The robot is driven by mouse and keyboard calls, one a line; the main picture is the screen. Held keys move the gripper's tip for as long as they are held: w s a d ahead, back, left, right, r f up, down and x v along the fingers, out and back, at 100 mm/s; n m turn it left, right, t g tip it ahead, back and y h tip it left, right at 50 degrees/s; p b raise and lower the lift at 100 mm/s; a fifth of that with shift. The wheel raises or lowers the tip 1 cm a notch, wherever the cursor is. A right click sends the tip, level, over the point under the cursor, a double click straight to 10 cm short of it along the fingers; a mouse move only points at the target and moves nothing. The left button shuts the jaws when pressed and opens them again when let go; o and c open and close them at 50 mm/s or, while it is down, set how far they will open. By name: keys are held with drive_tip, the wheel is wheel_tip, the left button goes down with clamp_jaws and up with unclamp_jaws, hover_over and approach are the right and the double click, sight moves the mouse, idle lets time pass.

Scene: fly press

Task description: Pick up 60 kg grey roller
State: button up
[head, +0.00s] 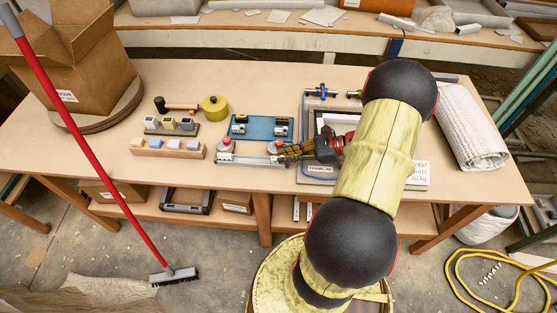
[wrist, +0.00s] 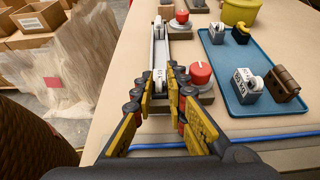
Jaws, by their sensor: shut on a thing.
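My gripper (head: 283,150), with yellow and black fingers, is at the right end of a pale grey rail (head: 248,159) on the workbench. In the wrist view my gripper (wrist: 163,78) has its fingertips on both sides of a small pale grey roller (wrist: 160,83) at the rail's near end. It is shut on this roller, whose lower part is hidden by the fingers. I cannot tell whether the roller is clear of the rail. Another pale roller (wrist: 158,31) sits at the rail's far end. I cannot read a weight on the held roller.
Red knobs (wrist: 201,74) on grey bases stand close beside the rail. A blue tray (head: 262,136) behind it holds several labelled blocks or rollers. A yellow pot (head: 214,106) and wooden block racks (head: 168,149) lie left. A white roll (head: 470,130) lies right.

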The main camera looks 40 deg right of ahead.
clamp_jaws()
